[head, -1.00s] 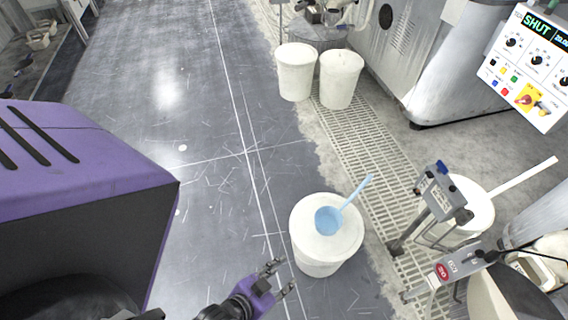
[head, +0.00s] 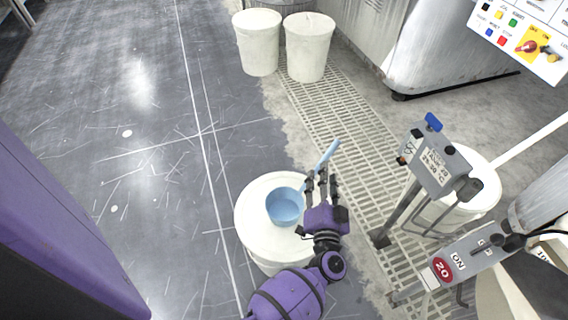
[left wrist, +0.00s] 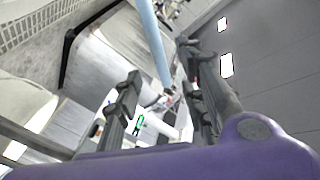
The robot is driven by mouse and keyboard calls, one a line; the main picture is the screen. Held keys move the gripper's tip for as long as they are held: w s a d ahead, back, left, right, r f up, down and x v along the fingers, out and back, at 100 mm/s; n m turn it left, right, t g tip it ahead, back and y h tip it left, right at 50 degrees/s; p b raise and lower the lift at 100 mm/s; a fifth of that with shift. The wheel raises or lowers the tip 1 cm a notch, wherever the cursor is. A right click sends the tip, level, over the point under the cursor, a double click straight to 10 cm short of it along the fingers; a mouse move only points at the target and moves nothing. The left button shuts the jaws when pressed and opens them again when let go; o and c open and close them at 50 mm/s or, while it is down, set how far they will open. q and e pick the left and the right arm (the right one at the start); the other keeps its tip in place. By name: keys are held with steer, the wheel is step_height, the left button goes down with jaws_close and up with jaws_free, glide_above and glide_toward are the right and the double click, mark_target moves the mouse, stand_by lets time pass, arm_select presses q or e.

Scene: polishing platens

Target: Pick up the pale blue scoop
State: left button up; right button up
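The pale blue scoop (head: 284,207) rests on the white lidded bucket (head: 258,240), its bowl on the lid and its handle slanting up to the right. My left gripper (head: 322,178) is at the handle, to the right of the bowl, with its fingers apart. In the left wrist view the scoop's handle (left wrist: 150,45) comes down from the top, and its lower end shows between the two spread fingers (left wrist: 162,95). I cannot tell whether a finger touches it. The fingers hide part of the handle in the head view. My right gripper is not in view.
Two white buckets (head: 257,45) (head: 308,48) stand at the back beside a floor grating (head: 345,120). A grey post with a display box (head: 438,165) stands right of the gripper, near another white bucket (head: 468,185). The floor on the left is open.

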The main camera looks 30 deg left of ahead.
arm_select(q)
steer(key=x, duration=0.2)
steer(key=b+x, duration=0.2)
steer(key=x, duration=0.1)
steer(key=shift+w+a+f, duration=0.2)
steer(key=shift+a+f, duration=0.2)
steer(key=shift+w+a, duration=0.2)
steer(key=shift+w, duration=0.2)
steer(key=shift+r, duration=0.1)
jaws_close()
